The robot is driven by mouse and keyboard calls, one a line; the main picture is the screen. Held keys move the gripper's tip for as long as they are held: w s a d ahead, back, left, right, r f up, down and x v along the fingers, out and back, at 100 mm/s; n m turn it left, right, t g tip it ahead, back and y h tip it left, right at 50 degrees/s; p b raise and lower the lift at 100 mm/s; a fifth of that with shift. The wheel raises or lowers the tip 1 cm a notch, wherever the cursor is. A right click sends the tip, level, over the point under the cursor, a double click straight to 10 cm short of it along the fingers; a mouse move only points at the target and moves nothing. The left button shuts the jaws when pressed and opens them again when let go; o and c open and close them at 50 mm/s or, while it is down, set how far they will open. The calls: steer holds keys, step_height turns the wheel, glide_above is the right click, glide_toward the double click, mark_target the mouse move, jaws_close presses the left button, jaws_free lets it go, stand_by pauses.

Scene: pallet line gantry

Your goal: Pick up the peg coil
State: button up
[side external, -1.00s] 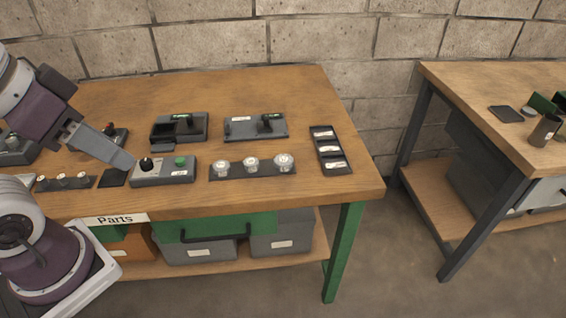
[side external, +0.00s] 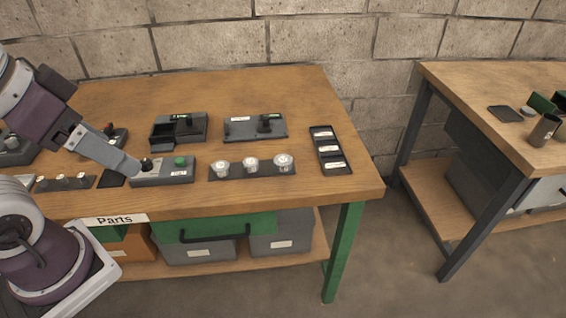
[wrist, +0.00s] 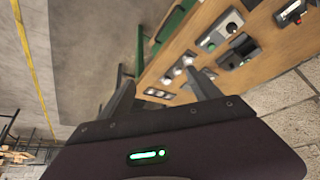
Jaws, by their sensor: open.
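I cannot tell for sure which thing is the peg coil; no part in view is clearly marked as one. My gripper (side external: 134,169) is open, reaching from the left over the front of the wooden bench. Its tips are at the left end of a grey control box (side external: 165,174) with a black knob and a green button. They overlap the box in the side view, so I cannot tell whether they touch. In the wrist view my gripper (wrist: 158,86) shows two fingers spread apart with nothing between them.
A dark strip (side external: 237,174) with three clear-topped round parts lies right of the control box. Two grey units (side external: 163,131) (side external: 239,127) stand behind. A dark labelled tray (side external: 345,161) is near the right edge. A second bench (side external: 485,94) stands further right. The bench's back is clear.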

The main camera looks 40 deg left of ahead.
steer(key=w+r+n+g+h, duration=0.2)
steer(key=w+r+n, duration=0.15)
steer(key=w, duration=0.65)
steer(key=n+g+y, duration=0.2)
steer(key=n+g, duration=0.1)
steer(key=n, duration=0.9)
glide_above(283, 159)
steer(key=s, duration=0.2)
step_height(283, 159, down, 20)
steer(key=f, duration=0.1)
steer(key=shift+n+g, duration=0.3)
steer(key=shift+n, duration=0.15)
steer(key=f, duration=0.3)
steer(key=w+f, duration=0.1)
steer(key=f, duration=0.3)
steer(key=w+f, duration=0.1)
steer(key=f, duration=0.2)
steer(key=shift+f, duration=0.15)
jaws_close()
